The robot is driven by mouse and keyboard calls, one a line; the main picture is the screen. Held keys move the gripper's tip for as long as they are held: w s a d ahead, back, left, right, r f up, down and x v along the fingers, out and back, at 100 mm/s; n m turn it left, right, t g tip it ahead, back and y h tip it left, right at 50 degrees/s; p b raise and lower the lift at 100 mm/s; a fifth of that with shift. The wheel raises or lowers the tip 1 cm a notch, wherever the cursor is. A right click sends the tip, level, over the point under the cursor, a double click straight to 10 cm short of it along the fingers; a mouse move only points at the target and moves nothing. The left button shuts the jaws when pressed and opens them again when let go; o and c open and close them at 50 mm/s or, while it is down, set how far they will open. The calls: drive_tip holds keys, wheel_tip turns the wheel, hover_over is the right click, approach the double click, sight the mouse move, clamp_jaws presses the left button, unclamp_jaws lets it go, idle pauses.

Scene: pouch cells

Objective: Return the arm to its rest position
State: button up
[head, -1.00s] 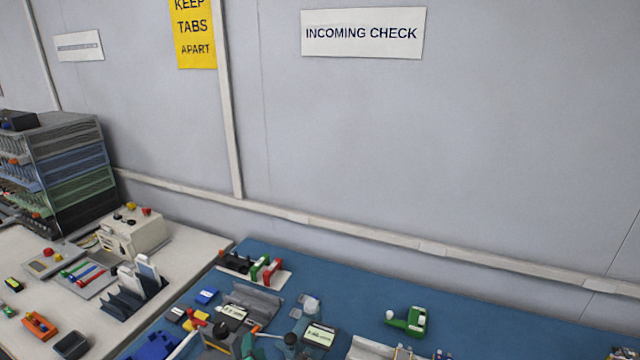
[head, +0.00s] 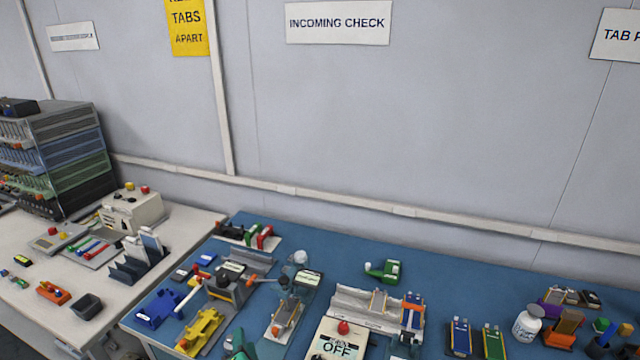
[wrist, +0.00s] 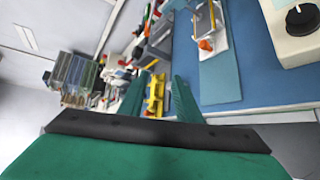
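My gripper (wrist: 160,82) shows in the wrist view with its two green fingers apart. Nothing is held between them; a yellow stand (wrist: 155,95) shows through the gap, farther off. The wrist view is tilted, with the blue bench mat (wrist: 265,85) to the right of the fingers. In the head view a small green part at the bottom edge, left of the OFF box, may be my gripper, but most of it is out of the picture. The rest of my arm is not clearly seen.
The blue bench (head: 480,275) holds a yellow stand (head: 203,330), a grey channel (head: 360,308), a white box marked OFF (head: 335,343) and a white bottle (head: 527,323). A white side table (head: 35,310) and a tiered rack (head: 65,155) stand left. The bench's back strip is mostly clear.

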drive_tip(key=s+d+f+m+t+h, duration=0.1)
drive_tip(key=s+d+f+m, duration=0.45)
drive_tip(key=s+m, duration=0.2)
drive_tip(key=s+d+f+m+h, duration=0.1)
drive_tip(key=s+d+f+m, duration=0.45)
drive_tip(key=s, duration=0.35)
drive_tip(key=s+d+r+m+h, duration=0.1)
drive_tip(key=s+d+m, duration=0.2)
drive_tip(key=s+m, duration=0.3)
drive_tip(key=s+d+r+m+t+h, duration=0.1)
drive_tip(key=s+m, duration=0.6)
drive_tip(key=s, duration=0.7)
drive_tip(key=d+r, duration=0.1)
drive_tip(key=d, duration=0.1)
drive_tip(key=shift+s+d+r+t+h, duration=0.2)
drive_tip(key=shift+s+d+t+h, duration=0.05)
drive_tip(key=shift+d+t+h, duration=0.05)
idle(0.8)
